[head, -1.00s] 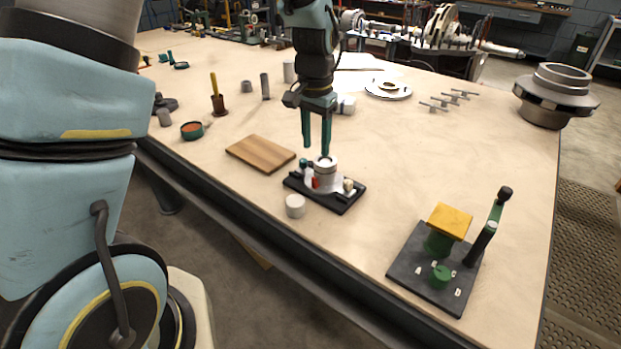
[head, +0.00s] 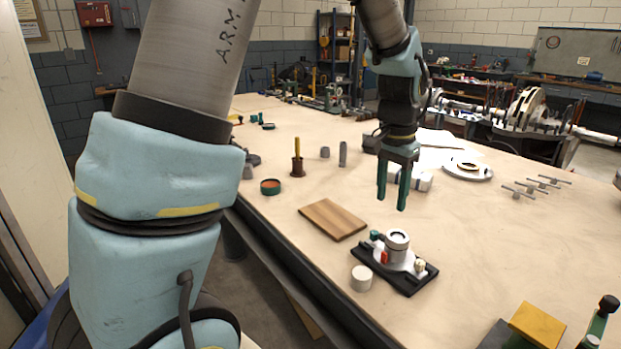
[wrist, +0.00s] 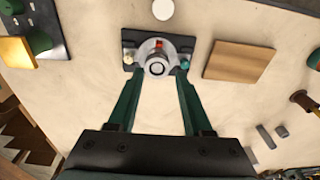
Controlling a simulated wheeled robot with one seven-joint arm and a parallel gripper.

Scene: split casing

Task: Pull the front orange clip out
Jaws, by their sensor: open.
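A small casing (head: 397,243), a grey-white cylinder with a round opening on top, stands on a black base plate (head: 408,284). One small red-orange clip (head: 384,257) sits against its near side; it also shows in the wrist view (wrist: 159,44). No second orange clip can be made out. A green knob (head: 376,236) and a cream knob (head: 420,266) flank the casing on the plate. My gripper (head: 392,202) points down above the casing, open and empty, apart from the clip. In the wrist view the casing (wrist: 156,67) appears between the fingertips.
A white cylinder (head: 362,278) stands just in front of the plate. A wooden board (head: 332,219) lies to the left. A fixture with a yellow block (head: 537,325) and an upright lever stands at the lower right. The table right of the casing is clear.

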